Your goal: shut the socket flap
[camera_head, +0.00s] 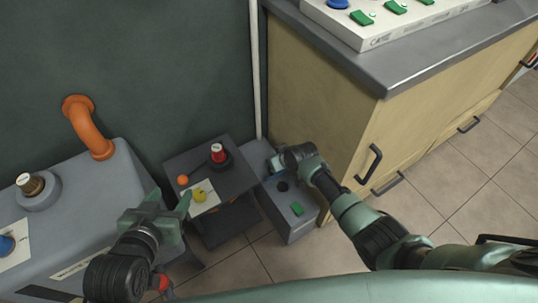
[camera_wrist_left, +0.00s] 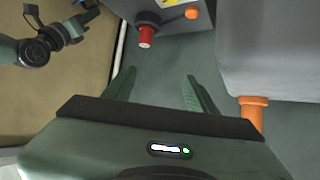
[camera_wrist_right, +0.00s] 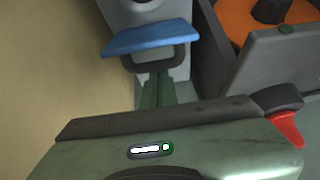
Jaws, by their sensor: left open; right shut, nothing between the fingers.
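The socket flap (camera_wrist_right: 150,38), a blue plate, stands out from the grey socket box (camera_wrist_right: 168,15) in the right wrist view, with a dark loop-shaped bracket (camera_wrist_right: 180,58) below it. My right gripper (camera_wrist_right: 158,76) is shut and empty. Its fingertips are right by the bracket, just below the flap; I cannot tell whether they touch. In the head view the right gripper (camera_head: 285,160) is over the back of the grey box (camera_head: 290,228) and hides the flap. A dark round socket (camera_head: 282,186) shows on the box top. My left gripper (camera_head: 168,200) is open and empty, left of the small dark stand.
The stand (camera_head: 235,180) carries a red knob (camera_head: 218,153), an orange ball (camera_head: 183,180) and a yellow piece (camera_head: 199,196). A green switch (camera_head: 297,208) is on the box. A wooden cabinet (camera_head: 330,110) stands close on the right. A grey machine (camera_head: 95,195) fills the left.

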